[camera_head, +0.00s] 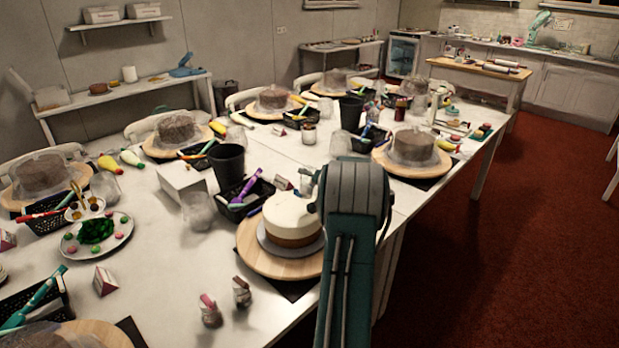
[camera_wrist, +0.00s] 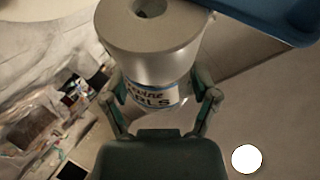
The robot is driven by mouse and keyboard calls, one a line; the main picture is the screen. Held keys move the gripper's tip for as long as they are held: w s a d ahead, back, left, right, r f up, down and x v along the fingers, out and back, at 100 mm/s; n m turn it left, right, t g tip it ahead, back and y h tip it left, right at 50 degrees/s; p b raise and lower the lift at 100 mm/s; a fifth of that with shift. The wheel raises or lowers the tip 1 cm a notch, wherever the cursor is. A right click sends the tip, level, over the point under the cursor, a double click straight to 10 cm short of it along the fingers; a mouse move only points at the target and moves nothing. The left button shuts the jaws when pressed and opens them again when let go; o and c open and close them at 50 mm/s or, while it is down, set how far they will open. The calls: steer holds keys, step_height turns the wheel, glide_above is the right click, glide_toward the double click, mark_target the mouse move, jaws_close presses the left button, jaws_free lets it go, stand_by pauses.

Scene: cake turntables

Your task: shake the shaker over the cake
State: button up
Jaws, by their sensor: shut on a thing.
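In the wrist view, my gripper (camera_wrist: 163,98) is shut on the shaker (camera_wrist: 145,52), a grey-white cylinder with a hole in its end and a blue-lettered label. Its fingers press on both sides near the label. In the head view, my arm rises in front of the table's right edge, and neither the gripper nor the shaker can be made out. The cake (camera_head: 290,213), with a white top and brown lower side, sits on a wooden turntable (camera_head: 252,258) just left of my arm, which covers part of its right side. The cake is not clear in the wrist view.
Two small bottles (camera_head: 241,292) stand in front of the cake. A black basket (camera_head: 237,213) and a dark cup (camera_head: 228,165) are behind it. Other turntables hold brown cakes in clear wrap. A plate (camera_head: 70,250) carries green pieces. Red floor (camera_head: 480,270) is clear at right.

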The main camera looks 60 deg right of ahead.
steer(key=shift+w+d+r, duration=0.1)
steer(key=shift+d+r, duration=0.1)
steer(key=shift+d, duration=0.15)
steer(key=shift+a+f, duration=0.2)
steer(key=shift+a, duration=0.15)
steer(key=shift+s+a+r+n, duration=0.15)
steer(key=shift+s+r+n, duration=0.05)
steer(key=shift+r+n, duration=0.1)
steer(key=shift+w+d+r, duration=0.15)
steer(key=shift+d+r, duration=0.05)
steer(key=shift+d, duration=0.1)
steer(key=shift+a+f, duration=0.25)
steer(key=shift+a, duration=0.05)
steer(key=shift+s+a+r+n+t+h, duration=0.2)
steer(key=shift+n+t+h, duration=0.1)
steer(key=shift+t, duration=0.3)
